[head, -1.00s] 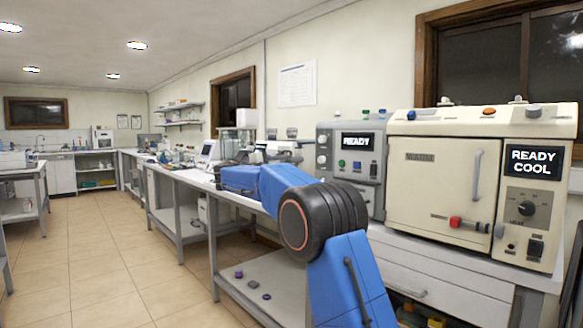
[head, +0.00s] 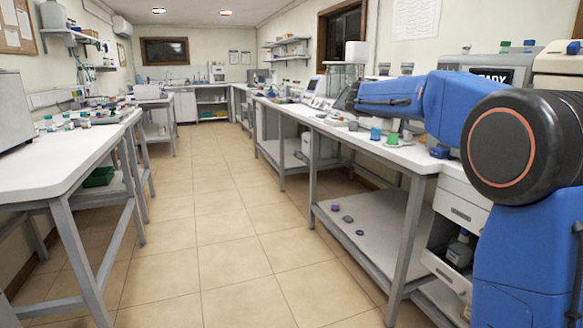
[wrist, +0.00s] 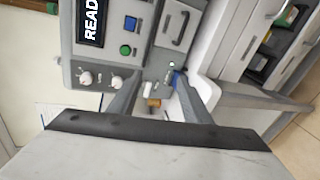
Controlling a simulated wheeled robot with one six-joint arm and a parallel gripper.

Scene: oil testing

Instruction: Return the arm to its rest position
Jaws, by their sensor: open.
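My blue arm (head: 455,105) with its big black joint stands at the right of the head view. Its forearm reaches left over the right-hand bench (head: 395,152). The gripper end is hard to make out there. In the wrist view my gripper (wrist: 156,88) is open, with its two grey fingers apart and nothing held between them. Beyond the fingers is a grey instrument (wrist: 150,68) with a "READ…" display, a green button and knobs. Small items show past the fingertips, too small to name.
A white bench (head: 60,160) stands at the left, with bottles and vials on it. The tiled floor (head: 235,225) between the benches is clear. A green bottle cap (head: 393,138) and a blue one (head: 375,134) are on the right bench. Purple discs (head: 347,219) lie on its lower shelf.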

